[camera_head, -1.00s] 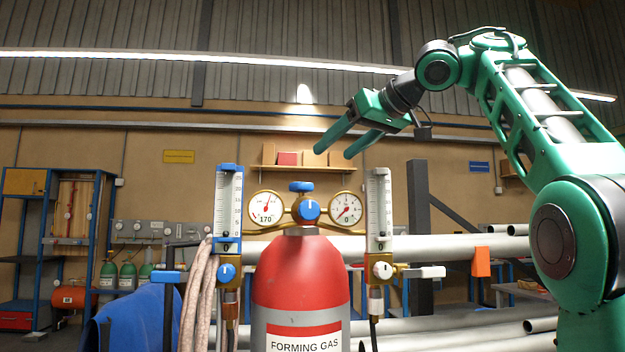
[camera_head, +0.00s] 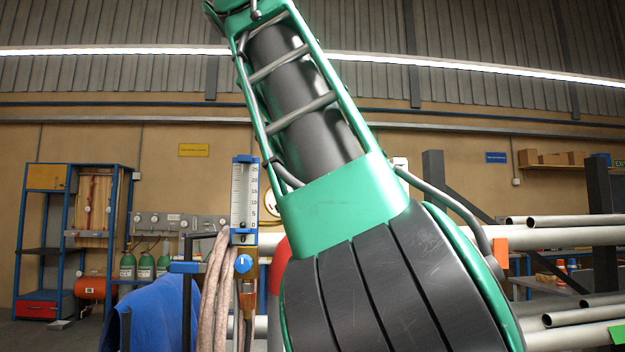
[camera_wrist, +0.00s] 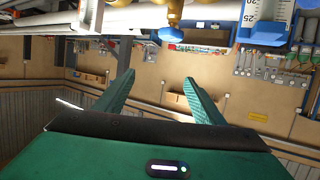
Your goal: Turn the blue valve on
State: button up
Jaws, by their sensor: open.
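In the wrist view, which is upside down, a blue valve knob (camera_wrist: 171,35) sits on a brass stem at top centre. My gripper (camera_wrist: 158,77) is open and empty, its two green fingers apart and pointing toward the knob without visibly touching it. In the head view my arm hides most of the red gas cylinder (camera_head: 276,285) and its top valve, and my gripper is out of frame. I cannot tell which blue part is the named valve.
A beige hose (camera_head: 213,290) hangs left of the flowmeter. A blue cloth (camera_head: 150,318) lies at lower left. Horizontal grey pipes (camera_head: 575,237) run behind, at right. In the wrist view a flowmeter scale (camera_wrist: 262,12) stands close, right of the blue knob.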

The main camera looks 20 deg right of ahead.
jog(key=w+f, duration=0.1)
jog(key=w+f+m+g, duration=0.1)
jog(key=f, duration=0.1)
jog(key=w+a+f+g+h, duration=0.1)
jog(key=shift+w+a+f+m, duration=0.1)
jog(key=shift+w+f+m, duration=0.05)
jog(key=shift+f+m, duration=0.2)
jog(key=shift+w+f, duration=0.3)
jog(key=shift+f, duration=0.15)
jog(key=x, duration=1)
jog(key=shift+d+f, duration=0.1)
jog(key=shift+d, duration=0.1)
